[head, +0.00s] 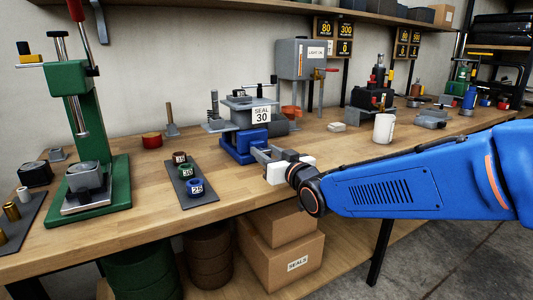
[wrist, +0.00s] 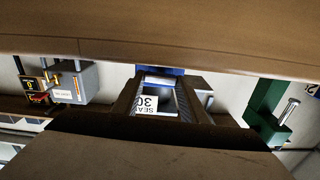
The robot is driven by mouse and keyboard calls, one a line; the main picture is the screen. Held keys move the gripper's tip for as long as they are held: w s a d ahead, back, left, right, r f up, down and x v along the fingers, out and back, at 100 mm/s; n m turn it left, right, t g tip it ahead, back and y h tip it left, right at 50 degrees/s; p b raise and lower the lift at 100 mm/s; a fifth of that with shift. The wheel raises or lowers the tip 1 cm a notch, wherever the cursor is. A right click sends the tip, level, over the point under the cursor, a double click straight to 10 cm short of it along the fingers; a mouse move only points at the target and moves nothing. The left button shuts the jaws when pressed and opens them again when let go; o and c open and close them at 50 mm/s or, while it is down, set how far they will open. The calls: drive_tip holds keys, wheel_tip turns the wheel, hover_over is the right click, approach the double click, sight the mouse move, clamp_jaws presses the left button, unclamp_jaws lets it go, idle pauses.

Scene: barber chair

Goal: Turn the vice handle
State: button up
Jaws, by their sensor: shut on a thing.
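The blue vice (head: 238,147) stands on the wooden bench near its front edge, with grey jaws on top. A white card reading SEAL 30 (head: 261,115) faces forward at the vice and shows between my fingers in the wrist view (wrist: 148,104). My gripper (head: 262,153) is at the front of the vice, shut on what I take to be the vice handle. The handle itself is mostly hidden by the fingers, and its angle cannot be told. In the wrist view a strip of the blue vice (wrist: 160,71) shows beyond the fingertips.
A green press (head: 85,130) stands at the left. A dark tray (head: 188,180) with three numbered rings lies left of the vice. A white cup (head: 384,128) and a grey dispenser (head: 303,58) are to the right and behind. Cardboard boxes (head: 285,255) sit below the bench.

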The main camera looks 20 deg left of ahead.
drive_tip(key=o, duration=1)
drive_tip(key=shift+o, duration=0.2)
drive_tip(key=v, duration=1.7)
drive_tip(key=shift+s, duration=0.2)
drive_tip(key=shift+d, duration=0.15)
